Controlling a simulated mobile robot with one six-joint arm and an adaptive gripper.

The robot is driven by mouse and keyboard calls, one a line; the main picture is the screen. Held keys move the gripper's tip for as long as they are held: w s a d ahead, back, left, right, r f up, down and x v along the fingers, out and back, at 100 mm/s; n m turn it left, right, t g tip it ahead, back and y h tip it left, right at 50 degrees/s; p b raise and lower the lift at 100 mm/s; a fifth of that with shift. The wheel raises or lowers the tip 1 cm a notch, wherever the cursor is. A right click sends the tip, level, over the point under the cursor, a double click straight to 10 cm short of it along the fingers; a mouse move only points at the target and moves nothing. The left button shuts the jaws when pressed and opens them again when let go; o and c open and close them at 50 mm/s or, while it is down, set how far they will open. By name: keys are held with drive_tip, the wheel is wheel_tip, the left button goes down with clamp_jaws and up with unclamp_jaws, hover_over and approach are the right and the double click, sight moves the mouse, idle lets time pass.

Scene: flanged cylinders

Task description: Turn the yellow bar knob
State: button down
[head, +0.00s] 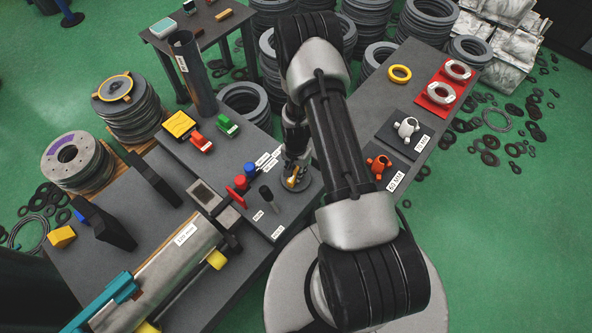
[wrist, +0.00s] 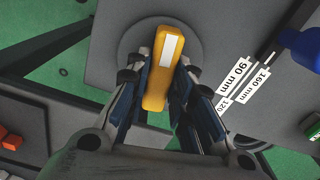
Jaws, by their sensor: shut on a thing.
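The yellow bar knob (wrist: 170,65) has a white stripe on its top and sits on a round grey base (wrist: 130,42) in the wrist view. My gripper (wrist: 170,84) is around the bar, with one dark-padded finger on each side, shut on it. In the head view the yellow knob (head: 293,183) shows small below my gripper (head: 295,168), partly hidden by my wrist. Its round base there lies on the grey table top.
Labels reading 90 mm (wrist: 236,77) and 160 mm (wrist: 258,84) lie right of the knob. A blue knob (wrist: 302,47) stands near them. In the head view, a red knob (head: 240,183) and a black-handled lever (head: 267,195) stand just left of my gripper.

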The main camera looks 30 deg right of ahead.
sight(296, 172)
drive_tip(key=c, duration=1.4)
unclamp_jaws()
wheel_tip(296, 172, up, 12)
